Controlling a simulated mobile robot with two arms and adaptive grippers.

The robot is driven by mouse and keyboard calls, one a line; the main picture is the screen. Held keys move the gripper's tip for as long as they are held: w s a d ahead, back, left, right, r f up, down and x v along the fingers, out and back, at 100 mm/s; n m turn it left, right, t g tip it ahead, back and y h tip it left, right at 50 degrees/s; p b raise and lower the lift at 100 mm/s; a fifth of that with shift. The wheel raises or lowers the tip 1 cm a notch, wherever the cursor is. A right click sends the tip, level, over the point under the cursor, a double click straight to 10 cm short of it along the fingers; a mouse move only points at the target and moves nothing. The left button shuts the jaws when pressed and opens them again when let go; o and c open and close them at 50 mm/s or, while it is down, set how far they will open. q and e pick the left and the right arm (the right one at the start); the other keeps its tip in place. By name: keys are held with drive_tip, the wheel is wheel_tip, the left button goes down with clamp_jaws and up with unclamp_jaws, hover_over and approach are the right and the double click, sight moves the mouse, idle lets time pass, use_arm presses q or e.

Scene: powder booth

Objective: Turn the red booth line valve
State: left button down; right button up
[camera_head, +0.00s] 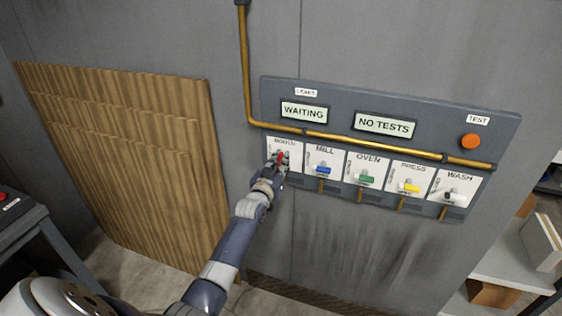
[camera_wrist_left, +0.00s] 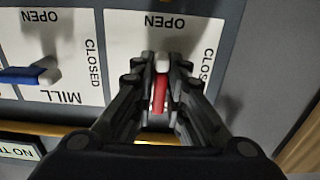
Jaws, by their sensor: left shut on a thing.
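The red booth valve handle (camera_head: 281,156) sits on the leftmost white plate (camera_head: 293,167), marked BOOTH, of the wall panel. My left gripper (camera_head: 276,163) is at this plate, its fingers shut on the red handle. In the left wrist view the red handle (camera_wrist_left: 160,92) lies between the two dark fingers (camera_wrist_left: 160,85). There it runs up and down, its pale end toward the word OPEN (camera_wrist_left: 165,21); CLOSED (camera_wrist_left: 207,65) is off to the right side. The fingers hide part of the handle and its pivot. My right gripper is not in view.
Blue (camera_head: 323,169), green (camera_head: 366,179), yellow (camera_head: 408,187) and white (camera_head: 452,196) levers sit in a row to the right. A brass pipe (camera_head: 340,138) runs above them, below two displays reading WAITING and NO TESTS. An orange TEST button (camera_head: 471,141) is at the panel's right.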

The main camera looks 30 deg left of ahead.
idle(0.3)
use_arm(q)
drive_tip(key=c, duration=1.7)
unclamp_jaws()
drive_tip(key=shift+s, duration=0.1)
drive_tip(key=v, duration=1.2)
drive_tip(key=shift+f, duration=0.1)
drive_tip(key=s+d+f+m+g+h, duration=0.1)
drive_tip(key=s+d+f+g, duration=0.25)
drive_tip(key=f, duration=0.85)
drive_tip(key=s+d+f+g+h, duration=0.1)
drive_tip(key=s+d+f+g, duration=0.3)
drive_tip(key=f, duration=0.8)
drive_tip(key=s+d+f+m+h, duration=0.1)
drive_tip(key=s+d+f+h, duration=0.15)
drive_tip(key=s+f, duration=0.6)
drive_tip(key=s+d+f+m+g, duration=0.2)
drive_tip(key=s+d+f+g, duration=0.2)
drive_tip(key=s+f, duration=0.95)
drive_tip(key=s+f+g, duration=0.1)
drive_tip(key=s+f, duration=0.2)
drive_tip(key=s, duration=0.4)
drive_tip(key=s+d+f+g, duration=0.1)
drive_tip(key=s+f+g, duration=0.1)
drive_tip(key=s, duration=0.5)
drive_tip(key=s+d+f+m+g, duration=0.1)
drive_tip(key=s+f+g, duration=0.1)
drive_tip(key=s+f, duration=0.2)
drive_tip(key=shift+s+d+f, duration=0.15)
drive_tip(key=shift+s, duration=1.5)
